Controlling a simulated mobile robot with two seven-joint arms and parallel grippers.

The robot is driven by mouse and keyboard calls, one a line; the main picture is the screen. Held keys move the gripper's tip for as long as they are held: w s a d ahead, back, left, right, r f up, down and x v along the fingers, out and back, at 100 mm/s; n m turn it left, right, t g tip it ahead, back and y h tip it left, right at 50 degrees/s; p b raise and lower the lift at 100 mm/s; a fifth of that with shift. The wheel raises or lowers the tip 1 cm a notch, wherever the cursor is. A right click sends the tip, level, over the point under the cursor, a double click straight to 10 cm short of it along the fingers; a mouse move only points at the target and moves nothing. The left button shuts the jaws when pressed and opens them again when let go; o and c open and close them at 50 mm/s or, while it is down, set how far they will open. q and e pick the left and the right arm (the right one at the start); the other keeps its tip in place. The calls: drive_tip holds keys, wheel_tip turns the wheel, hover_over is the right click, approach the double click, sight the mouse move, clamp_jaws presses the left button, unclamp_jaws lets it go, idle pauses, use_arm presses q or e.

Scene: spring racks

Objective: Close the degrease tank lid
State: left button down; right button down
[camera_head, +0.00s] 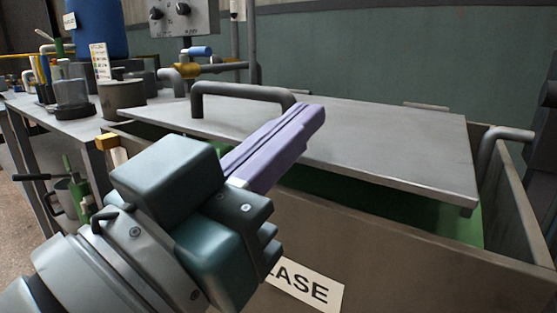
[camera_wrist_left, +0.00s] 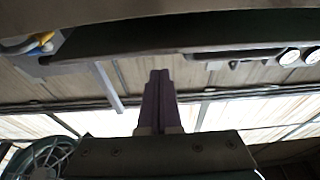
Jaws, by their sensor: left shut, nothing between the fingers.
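The degrease tank lid (camera_head: 390,143) is a flat grey plate with a bent tube handle (camera_head: 240,88) on top. Its front edge sits above the tank rim, and green shows in the gap beneath. The tank (camera_head: 420,270) is a brown-grey box with a partly covered label (camera_head: 310,288) reading "EASE". My left gripper (camera_head: 315,112) has purple fingers shut together with nothing between them. In the head view they overlap the lid's front edge beside the handle; contact cannot be told. The fingers also show in the left wrist view (camera_wrist_left: 160,78), pointing at a dark edge. My right gripper is not in view.
A grey bench (camera_head: 70,125) at left holds a blue drum (camera_head: 98,28), a grey pot (camera_head: 122,98) and a glass jar (camera_head: 72,95). A control box with knobs (camera_head: 185,15) and pipes stand behind the lid. A bent pipe (camera_head: 490,150) rises at the tank's right side.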

sight(288, 208)
use_arm(q)
drive_tip(key=shift+s+a+f, duration=0.1)
drive_tip(key=shift+f, duration=0.8)
drive_tip(key=shift+f, duration=0.1)
drive_tip(key=shift+t+h, duration=0.5)
drive_tip(key=shift+t, duration=0.2)
wheel_tip(288, 208, down, 4)
drive_tip(key=b, duration=0.8)
drive_tip(key=shift+f, duration=0.1)
drive_tip(key=shift+f+b, duration=0.15)
drive_tip(key=shift+b, duration=0.35)
